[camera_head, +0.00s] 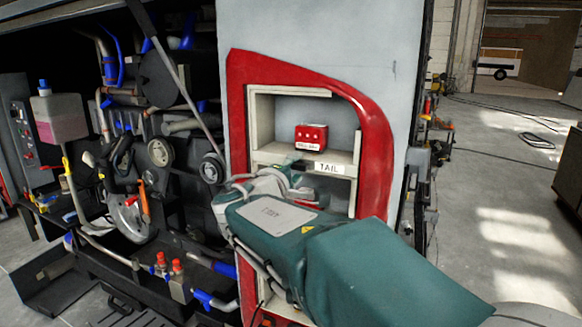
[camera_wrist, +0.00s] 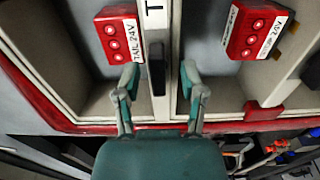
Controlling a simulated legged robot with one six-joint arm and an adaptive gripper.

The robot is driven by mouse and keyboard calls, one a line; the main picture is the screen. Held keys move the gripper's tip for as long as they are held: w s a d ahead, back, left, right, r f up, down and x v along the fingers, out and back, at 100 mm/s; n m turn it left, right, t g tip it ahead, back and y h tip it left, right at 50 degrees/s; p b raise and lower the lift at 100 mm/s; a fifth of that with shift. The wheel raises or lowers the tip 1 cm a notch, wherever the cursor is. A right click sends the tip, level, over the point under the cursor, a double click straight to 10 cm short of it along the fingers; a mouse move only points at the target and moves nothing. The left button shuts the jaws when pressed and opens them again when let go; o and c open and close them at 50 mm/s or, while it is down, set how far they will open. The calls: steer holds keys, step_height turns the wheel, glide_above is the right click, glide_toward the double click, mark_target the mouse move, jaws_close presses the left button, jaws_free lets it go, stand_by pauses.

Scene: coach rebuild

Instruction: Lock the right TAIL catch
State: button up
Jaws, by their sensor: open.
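In the wrist view, my gripper (camera_wrist: 159,76) is open. Its two fingers stand on either side of a pale divider marked with a "T". A dark, upright lever-like part (camera_wrist: 157,66) on the divider lies between the fingertips; I cannot tell whether they touch it or whether it is the right TAIL catch. A red box labelled TAIL 24V (camera_wrist: 119,35) is left of the divider. A second red box (camera_wrist: 254,30) with tan tabs is right of it.
A red curved frame (camera_head: 378,130) surrounds the compartments. One red box (camera_head: 311,138) sits on the upper shelf. Pipes, hoses and pulleys crowd the open bay at left, with a pink-fluid tank (camera_head: 60,117). Open floor (camera_head: 500,190) lies at right.

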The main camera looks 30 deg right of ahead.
steer(key=shift+w+d, duration=0.3)
steer(key=shift+d, duration=0.1)
steer(key=shift+s+a, duration=0.1)
steer(key=shift+a, duration=0.05)
jaws_close()
steer(key=shift+n, duration=2.9)
